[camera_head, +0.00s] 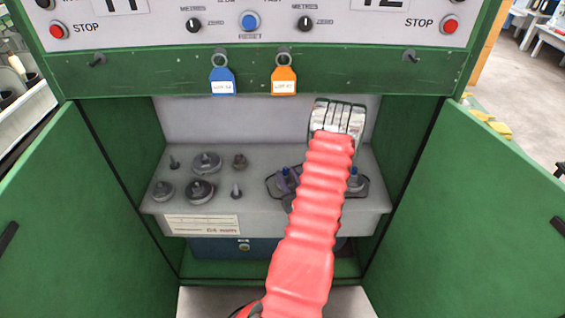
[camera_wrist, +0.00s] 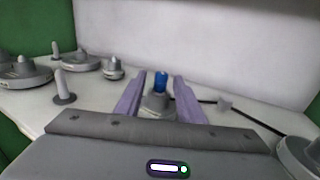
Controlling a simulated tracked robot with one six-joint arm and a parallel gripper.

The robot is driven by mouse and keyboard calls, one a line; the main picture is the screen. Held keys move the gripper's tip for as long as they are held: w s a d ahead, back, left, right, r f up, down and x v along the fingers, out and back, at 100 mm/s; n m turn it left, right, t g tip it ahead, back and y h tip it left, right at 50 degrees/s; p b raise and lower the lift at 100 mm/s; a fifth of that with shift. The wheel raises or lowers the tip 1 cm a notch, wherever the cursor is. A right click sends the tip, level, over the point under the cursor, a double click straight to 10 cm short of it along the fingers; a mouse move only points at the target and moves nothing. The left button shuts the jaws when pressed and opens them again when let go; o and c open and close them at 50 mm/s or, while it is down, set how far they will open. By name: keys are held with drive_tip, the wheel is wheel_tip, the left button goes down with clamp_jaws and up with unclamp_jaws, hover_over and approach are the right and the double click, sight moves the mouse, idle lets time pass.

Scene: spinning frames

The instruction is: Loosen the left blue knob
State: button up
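The left blue knob (camera_wrist: 161,81) stands upright on a grey fitting on the pale shelf and shows between my fingers in the wrist view. My gripper (camera_wrist: 160,77) has one purple finger on each side of it, with a visible gap on both sides. The fingers look open and apart from the knob. In the head view, the left blue knob (camera_head: 284,172) shows just left of my red arm, with purple around it; the rest of my gripper is hidden behind the arm. The right blue knob (camera_head: 354,172) stands to the right of my arm.
Several grey round fittings and pegs (camera_head: 200,190) stand on the shelf's left half. A dark cord (camera_wrist: 232,112) runs right from the knob's fitting. Green cabinet doors (camera_head: 75,215) stand open on both sides. Blue and orange tags (camera_head: 284,81) hang above.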

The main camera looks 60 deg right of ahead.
drive_tip(key=x, duration=0.6)
drive_tip(key=shift+w+d, duration=0.25)
drive_tip(key=shift+w, duration=0.05)
clamp_jaws()
